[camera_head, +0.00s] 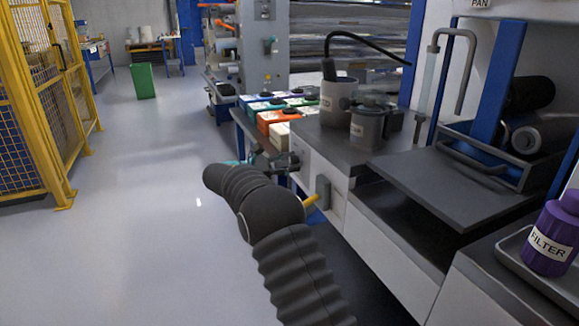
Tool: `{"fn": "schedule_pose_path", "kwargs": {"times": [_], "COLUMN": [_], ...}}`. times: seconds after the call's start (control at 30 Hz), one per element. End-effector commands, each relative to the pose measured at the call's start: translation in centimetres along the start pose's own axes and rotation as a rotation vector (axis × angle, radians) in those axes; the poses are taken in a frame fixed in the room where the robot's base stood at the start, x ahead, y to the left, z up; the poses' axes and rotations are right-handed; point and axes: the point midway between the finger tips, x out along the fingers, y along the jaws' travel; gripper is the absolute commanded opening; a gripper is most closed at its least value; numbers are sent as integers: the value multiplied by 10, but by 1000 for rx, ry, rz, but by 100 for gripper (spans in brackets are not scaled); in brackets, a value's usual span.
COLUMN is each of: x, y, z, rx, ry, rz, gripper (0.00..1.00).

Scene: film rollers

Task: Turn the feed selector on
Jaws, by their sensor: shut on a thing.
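My gripper (288,160) is small and partly hidden behind my dark ribbed arm. It reaches right to the front face of the grey-white cabinet (366,228), just below the worktop edge. Its fingers are closed on a small part there, likely the feed selector, which the fingers mostly cover. I cannot read its position. A yellow lever (311,201) beside a grey plate (323,191) stands out from the same cabinet face, nearer to me. My arm hides the lever's left end, and I cannot tell whether it belongs to the selector.
Two grey cups (338,103) with a black hose stand on the worktop. Coloured boxes (273,119) lie behind. A yellow cage (40,105) stands at left; the floor between is clear.

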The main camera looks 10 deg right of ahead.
Motion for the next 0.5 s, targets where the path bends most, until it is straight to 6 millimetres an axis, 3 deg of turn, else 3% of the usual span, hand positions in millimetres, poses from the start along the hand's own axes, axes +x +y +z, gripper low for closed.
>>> {"fn": "schedule_pose_path", "kwargs": {"times": [0.5], "x": [0], "y": [-1], "z": [-3], "rx": [481], "ry": [0], "rz": [0], "gripper": [4]}}
